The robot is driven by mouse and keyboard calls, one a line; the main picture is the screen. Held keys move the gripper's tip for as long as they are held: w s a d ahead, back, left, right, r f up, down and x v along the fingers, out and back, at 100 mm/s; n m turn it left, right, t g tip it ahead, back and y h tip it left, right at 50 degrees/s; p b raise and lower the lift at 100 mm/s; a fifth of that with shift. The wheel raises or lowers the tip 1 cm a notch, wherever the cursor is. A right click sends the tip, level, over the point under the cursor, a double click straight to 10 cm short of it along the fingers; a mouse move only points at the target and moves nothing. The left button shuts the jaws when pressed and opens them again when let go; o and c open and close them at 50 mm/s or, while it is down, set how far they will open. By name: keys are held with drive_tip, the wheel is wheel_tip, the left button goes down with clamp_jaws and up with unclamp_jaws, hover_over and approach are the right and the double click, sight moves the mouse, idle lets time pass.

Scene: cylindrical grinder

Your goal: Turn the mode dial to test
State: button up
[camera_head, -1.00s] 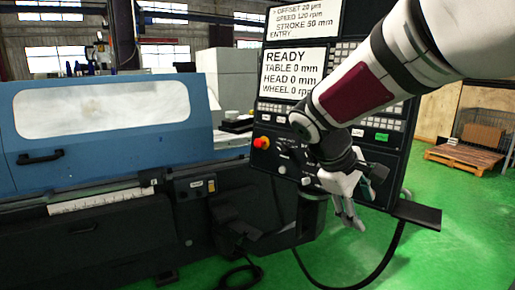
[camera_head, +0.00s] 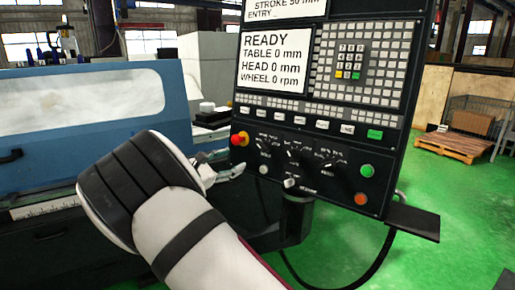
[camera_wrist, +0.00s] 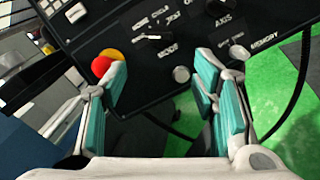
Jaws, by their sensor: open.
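The control panel (camera_head: 330,120) faces me on its stand. The mode dial (camera_wrist: 152,37), a dark knob with the label MODE just below it, is at the top middle of the wrist view. In the head view it sits on the panel's lower left (camera_head: 265,152), small; I cannot read its setting. My gripper (camera_wrist: 160,78) is open and empty, its teal-padded fingers apart below the dial, with a gap to the panel. In the head view my gripper (camera_head: 232,172) shows partly behind my arm, left of the panel's lower edge.
A red and yellow emergency stop button (camera_head: 240,138) is beside the left finger in the wrist view (camera_wrist: 104,63). Other knobs and the green (camera_head: 367,170) and orange (camera_head: 361,199) buttons line the panel. The blue grinder cover (camera_head: 80,105) stands left. A shelf (camera_head: 412,222) juts out at right.

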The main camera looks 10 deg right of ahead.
sight(260, 148)
drive_tip(key=p+x, duration=0.1)
drive_tip(key=x, duration=1.2)
drive_tip(key=shift+d, duration=0.35)
drive_tip(key=c, duration=1.2)
